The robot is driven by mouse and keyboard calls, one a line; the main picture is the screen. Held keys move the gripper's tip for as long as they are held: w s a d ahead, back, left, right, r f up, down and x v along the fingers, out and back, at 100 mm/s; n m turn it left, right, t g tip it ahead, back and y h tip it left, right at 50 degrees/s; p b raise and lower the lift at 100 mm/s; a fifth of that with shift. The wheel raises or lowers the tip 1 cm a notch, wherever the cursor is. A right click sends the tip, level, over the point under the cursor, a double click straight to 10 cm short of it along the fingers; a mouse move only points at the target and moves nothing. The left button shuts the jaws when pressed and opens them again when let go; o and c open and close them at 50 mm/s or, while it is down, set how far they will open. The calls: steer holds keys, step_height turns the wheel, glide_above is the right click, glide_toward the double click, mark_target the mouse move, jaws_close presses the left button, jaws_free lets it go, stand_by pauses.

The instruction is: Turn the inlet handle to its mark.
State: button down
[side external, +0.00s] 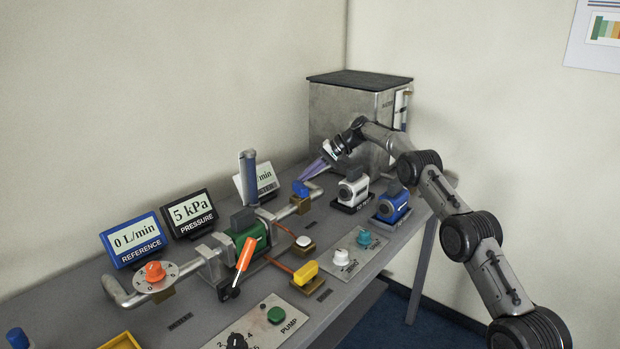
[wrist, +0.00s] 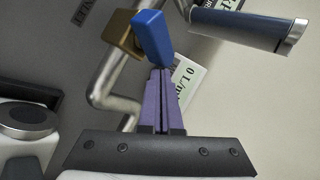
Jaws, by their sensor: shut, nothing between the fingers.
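A blue handle (side external: 300,188) sits on a brass valve body (side external: 301,204) on the bent pipe at the far end of the line. In the wrist view the blue handle (wrist: 152,38) stands just beyond the closed fingertips (wrist: 160,72). The tips are at or very near its lower end; I cannot tell whether they touch. The brass body (wrist: 122,34) is beside it, partly hidden by the handle.
A blue-grey upright cylinder (side external: 248,178) and a tilted display (side external: 262,181) stand left of my gripper. White (side external: 351,190) and blue (side external: 392,206) device units stand to the right. A large metal box (side external: 345,115) is behind. A yellow handle (side external: 305,272) and an orange-red lever (side external: 245,254) are nearer the front.

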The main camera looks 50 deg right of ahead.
steer(key=shift+s+a+f, duration=0.1)
steer(key=shift+s+a, duration=0.1)
steer(key=shift+a, duration=0.5)
steer(key=d+v, duration=0.1)
steer(key=v, duration=1.3)
steer(key=a+r+n, duration=0.3)
steer(key=a+r, duration=1)
steer(key=r, duration=0.1)
steer(key=s+a+r+n, duration=0.1)
steer(key=s+a+r, duration=0.3)
steer(key=s+a, duration=0.3)
steer(key=s+a+r+n, duration=0.2)
steer(key=s+a+r, duration=0.25)
steer(key=a, duration=0.55)
steer(key=s+a+f+n+g+h, duration=0.1)
steer(key=s+a+f, duration=0.2)
steer(key=s, duration=0.6)
steer(key=s+a+f+n+h, duration=0.1)
steer(key=s+a+f+h, duration=0.2)
steer(key=s, duration=0.7)
steer(key=s+d+f+n, duration=0.1)
steer(key=s+d+f, duration=0.1)
steer(key=s+f, duration=0.3)
steer(key=s+d+f+n+g+h, duration=0.1)
steer(key=s+f, duration=0.4)
steer(key=f, duration=0.6)
steer(key=shift+d+h, duration=0.3)
steer(key=shift+d, duration=0.25)
